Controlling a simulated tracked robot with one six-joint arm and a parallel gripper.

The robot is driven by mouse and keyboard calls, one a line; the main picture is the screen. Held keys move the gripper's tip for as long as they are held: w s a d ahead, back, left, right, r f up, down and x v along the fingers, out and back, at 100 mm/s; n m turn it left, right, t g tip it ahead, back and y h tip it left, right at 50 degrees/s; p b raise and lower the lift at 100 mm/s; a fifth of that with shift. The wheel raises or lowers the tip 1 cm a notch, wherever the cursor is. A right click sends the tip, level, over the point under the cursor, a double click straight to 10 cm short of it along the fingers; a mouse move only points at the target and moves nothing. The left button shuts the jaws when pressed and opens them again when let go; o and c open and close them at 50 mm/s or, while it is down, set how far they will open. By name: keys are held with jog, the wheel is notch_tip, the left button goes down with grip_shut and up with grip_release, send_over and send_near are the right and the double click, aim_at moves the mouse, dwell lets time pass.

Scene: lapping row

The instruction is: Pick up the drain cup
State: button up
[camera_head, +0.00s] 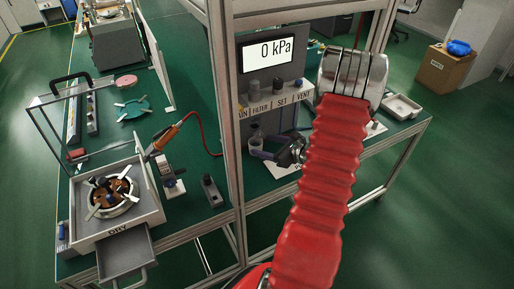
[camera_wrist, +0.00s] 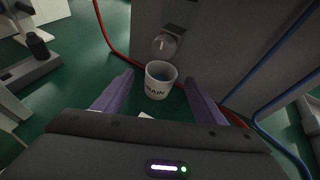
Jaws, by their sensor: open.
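The drain cup (camera_wrist: 158,84) is a small white, open-topped cup with dark lettering, upright on the green surface in the wrist view. It stands just beyond and between the two purple fingers of my gripper (camera_wrist: 160,78), which are spread apart and empty, with a gap visible on both sides of the cup. In the head view the cup (camera_head: 256,149) shows small below the grey panel, to the left of my gripper (camera_head: 267,146). My red sleeved arm covers part of the bench there.
A round grey fitting (camera_wrist: 165,45) on the panel (camera_wrist: 215,45) hangs right above and behind the cup. A red hose (camera_wrist: 103,25) runs on the left and a blue hose (camera_wrist: 285,50) on the right. A frame post (camera_head: 229,120) stands left of the cup.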

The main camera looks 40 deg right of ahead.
aim_at(251, 142)
jog(key=shift+x, duration=2.55)
jog(key=shift+d+f, duration=0.1)
jog(key=shift+d, duration=0.05)
jog(key=c, duration=1.1)
